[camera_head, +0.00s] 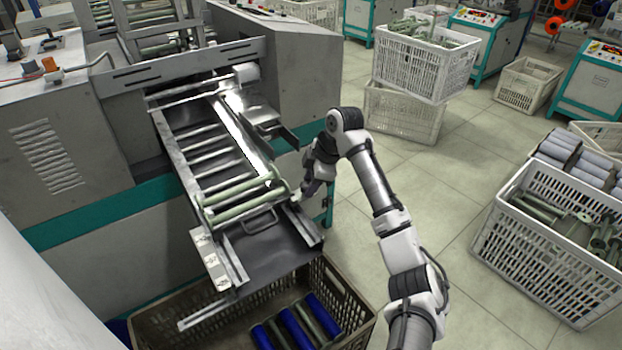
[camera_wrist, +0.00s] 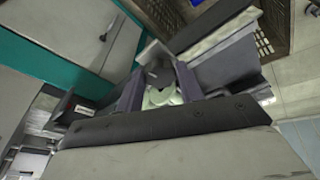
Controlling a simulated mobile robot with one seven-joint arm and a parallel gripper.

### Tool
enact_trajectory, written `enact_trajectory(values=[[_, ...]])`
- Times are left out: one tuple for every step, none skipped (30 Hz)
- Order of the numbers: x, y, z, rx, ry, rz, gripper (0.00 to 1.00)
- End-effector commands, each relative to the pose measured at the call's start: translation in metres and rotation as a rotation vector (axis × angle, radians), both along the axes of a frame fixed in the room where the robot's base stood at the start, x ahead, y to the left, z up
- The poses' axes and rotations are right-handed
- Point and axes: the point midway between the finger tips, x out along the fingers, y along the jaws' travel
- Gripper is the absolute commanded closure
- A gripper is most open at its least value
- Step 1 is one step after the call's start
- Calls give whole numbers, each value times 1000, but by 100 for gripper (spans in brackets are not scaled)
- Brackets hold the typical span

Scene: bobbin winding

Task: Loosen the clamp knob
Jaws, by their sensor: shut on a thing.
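My gripper (camera_head: 311,187) is at the right side of the feed chute (camera_head: 238,130), near its lower end. In the wrist view my gripper (camera_wrist: 159,84) has its two fingers on either side of a dark, rounded knob (camera_wrist: 158,71), which I take for the clamp knob. The fingers are shut on it. A pale green rounded part shows just below the knob, between the fingers. In the head view my gripper and wrist hide the knob. Two pale green bobbin tubes (camera_head: 240,190) lie across the chute beside my gripper.
A brown crate (camera_head: 345,285) with blue and green tubes stands below the chute's end. The grey machine (camera_head: 290,75) rises behind the chute. White crates (camera_head: 425,65) are stacked behind my arm, and another white crate (camera_head: 530,250) stands at right. The floor between is clear.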

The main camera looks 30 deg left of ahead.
Motion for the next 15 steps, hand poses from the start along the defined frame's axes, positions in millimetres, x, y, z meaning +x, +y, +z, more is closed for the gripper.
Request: enact_trajectory(values=[[0,1,1,-1,-5,27,86],[0,1,1,-2,-8,43,86],[0,1,1,-3,-11,62,86],[0,1,1,-4,-14,75,86],[0,1,1,-5,-15,86,86],[0,1,1,-7,-17,100,86],[1,1,1,-8,-19,108,86],[1,1,1,-9,-21,117,86],[1,1,1,-10,-23,127,86],[1,1,1,-10,-24,132,86],[1,1,1,-11,-25,137,86],[1,1,1,-11,-26,143,86],[1,1,1,-11,-27,147,86],[1,1,1,-11,-27,150,86],[1,1,1,-11,-28,152,86]])
